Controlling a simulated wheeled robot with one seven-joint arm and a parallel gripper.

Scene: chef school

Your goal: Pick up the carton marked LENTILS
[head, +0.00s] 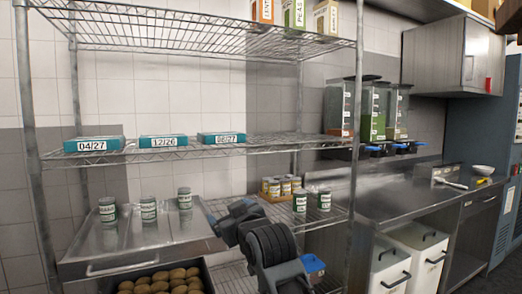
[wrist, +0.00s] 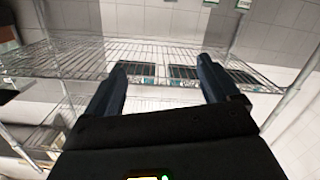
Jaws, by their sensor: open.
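Three cartons stand on the top wire shelf at the upper edge of the head view, their tops cut off. They are an orange-marked carton (head: 263,11), a green-marked carton (head: 294,13) and a beige carton (head: 326,18). Their upright labels are small; the green one seems to read PEAS, and I cannot tell surely which reads LENTILS. My gripper (wrist: 160,84) is open and empty in the wrist view, its two dark fingers spread toward a wire shelf. It touches no carton.
Teal date-marked boxes (head: 164,141) lie on the middle wire shelf (head: 200,152). Tins (head: 148,209) stand on a steel surface below, above a crate of potatoes (head: 160,283). Dispensers (head: 374,108) stand at right. The top shelf (head: 160,30) is bare left of the cartons.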

